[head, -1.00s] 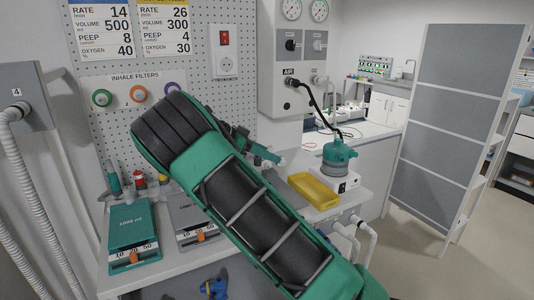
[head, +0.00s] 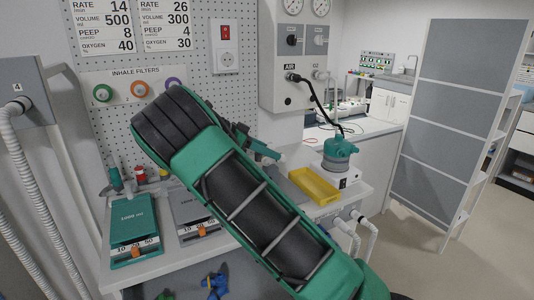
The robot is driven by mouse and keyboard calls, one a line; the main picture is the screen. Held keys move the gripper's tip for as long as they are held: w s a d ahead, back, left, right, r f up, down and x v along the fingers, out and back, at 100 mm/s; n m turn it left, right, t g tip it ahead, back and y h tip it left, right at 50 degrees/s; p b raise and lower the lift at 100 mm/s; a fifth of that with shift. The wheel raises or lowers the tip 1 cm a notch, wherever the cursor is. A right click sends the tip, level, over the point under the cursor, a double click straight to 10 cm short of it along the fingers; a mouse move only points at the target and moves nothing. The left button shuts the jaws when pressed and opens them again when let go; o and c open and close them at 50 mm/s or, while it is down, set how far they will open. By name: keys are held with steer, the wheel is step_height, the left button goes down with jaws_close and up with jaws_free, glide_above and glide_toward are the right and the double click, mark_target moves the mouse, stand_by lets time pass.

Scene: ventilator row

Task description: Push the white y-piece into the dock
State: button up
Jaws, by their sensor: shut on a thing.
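My gripper (head: 262,150) shows only in part behind my own green and black arm, above the bench near the wall. Its green fingers point right. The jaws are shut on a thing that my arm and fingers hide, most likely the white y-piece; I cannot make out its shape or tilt. I cannot pick out the dock in this view, and whether the held piece touches it cannot be told.
A yellow tray (head: 315,186) and a teal humidifier pot (head: 340,152) on a white base stand right of my arm. Teal (head: 134,220) and grey (head: 190,207) test lungs lie at left. White hoses (head: 347,232) hang at the bench front. A grey screen (head: 455,130) stands at right.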

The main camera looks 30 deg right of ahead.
steer(key=shift+f, duration=0.95)
jaws_close()
stand_by(0.5)
steer(key=o, duration=1.6)
jaws_free()
steer(key=v, duration=1.1)
